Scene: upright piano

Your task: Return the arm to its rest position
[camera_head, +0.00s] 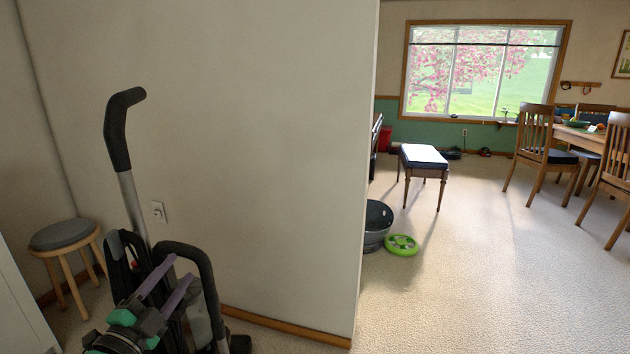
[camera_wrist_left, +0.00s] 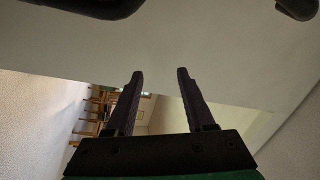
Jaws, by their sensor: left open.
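My left gripper (camera_head: 180,268) is low at the left in the head view, with two parted purple-grey fingers pointing up and to the right. In the left wrist view the same gripper (camera_wrist_left: 160,73) is open, with nothing between its fingers. In the head view it stands in front of a black and grey upright vacuum cleaner (camera_head: 129,205), overlapping its lower body. I cannot tell whether they touch. Dark rounded parts show at the top of the left wrist view. My right gripper is not in view.
A pale wall (camera_head: 270,150) fills the middle. A round stool (camera_head: 64,235) stands at the left. Beyond the wall's edge are a grey bucket (camera_head: 377,222), a green disc (camera_head: 402,245), a bench (camera_head: 424,157) and wooden chairs (camera_head: 535,140). The carpet at the right is open.

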